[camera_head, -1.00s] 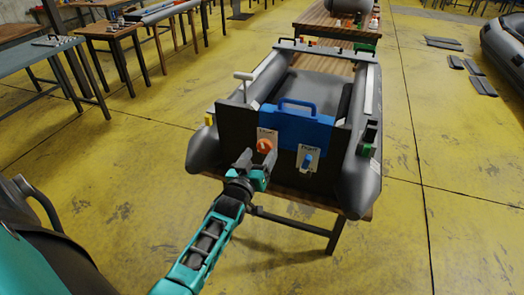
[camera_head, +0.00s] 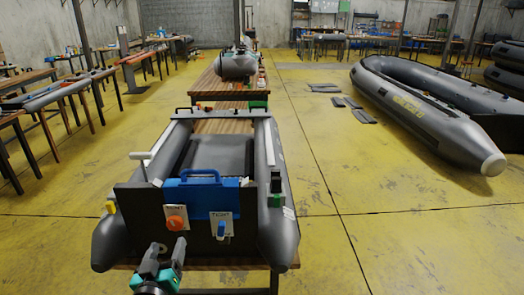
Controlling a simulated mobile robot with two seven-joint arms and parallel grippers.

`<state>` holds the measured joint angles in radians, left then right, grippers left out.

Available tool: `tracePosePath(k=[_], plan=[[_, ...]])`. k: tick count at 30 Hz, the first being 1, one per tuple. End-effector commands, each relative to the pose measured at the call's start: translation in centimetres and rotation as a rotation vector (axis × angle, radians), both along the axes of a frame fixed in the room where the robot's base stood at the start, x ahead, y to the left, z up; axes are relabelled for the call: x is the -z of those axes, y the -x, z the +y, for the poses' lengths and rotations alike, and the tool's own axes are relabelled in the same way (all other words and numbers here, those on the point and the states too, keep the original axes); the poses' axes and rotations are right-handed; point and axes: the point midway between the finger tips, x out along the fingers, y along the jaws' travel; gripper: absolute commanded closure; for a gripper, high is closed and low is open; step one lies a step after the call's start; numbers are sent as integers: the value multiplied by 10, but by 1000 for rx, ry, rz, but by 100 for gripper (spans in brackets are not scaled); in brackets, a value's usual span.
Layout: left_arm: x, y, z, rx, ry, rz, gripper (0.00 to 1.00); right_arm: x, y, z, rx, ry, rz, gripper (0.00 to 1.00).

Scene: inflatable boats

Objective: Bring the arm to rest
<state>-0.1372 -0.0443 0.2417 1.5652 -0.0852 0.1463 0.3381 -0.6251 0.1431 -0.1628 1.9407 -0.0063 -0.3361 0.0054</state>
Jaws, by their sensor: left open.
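My left gripper (camera_head: 165,257) is at the bottom of the head view, with its two dark fingers spread apart and nothing between them. It is in front of the dark transom board (camera_head: 135,207) of a small grey inflatable boat (camera_head: 277,235). An orange knob (camera_head: 175,222) on a white labelled plate is on the board just above the fingertips. I cannot tell whether the fingers touch the board. A blue knob (camera_head: 221,229) on a second plate is to its right. The rest of my left arm is below the picture. My right gripper is not in view.
The boat lies on a wooden table (camera_head: 195,263). A blue case-like part with a handle (camera_head: 200,193) is on the transom. A large grey boat (camera_head: 425,115) lies at the right. Tables (camera_head: 40,77) line the left. Yellow floor (camera_head: 345,220) is clear to the right.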

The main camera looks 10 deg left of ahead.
Motion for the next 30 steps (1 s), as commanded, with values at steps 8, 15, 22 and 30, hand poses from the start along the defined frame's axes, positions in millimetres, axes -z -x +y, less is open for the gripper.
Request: tracePosePath(k=[8, 15, 22, 30], plan=[[53, 71, -69, 214, -153, 304, 32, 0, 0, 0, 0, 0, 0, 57], [89, 158, -139, 454, -256, 562, 32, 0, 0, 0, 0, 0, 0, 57], [94, 178, -154, 509, -274, 612, 32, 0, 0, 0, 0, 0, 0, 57], [94, 177, -153, 506, -273, 609, 32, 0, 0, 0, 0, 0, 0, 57]])
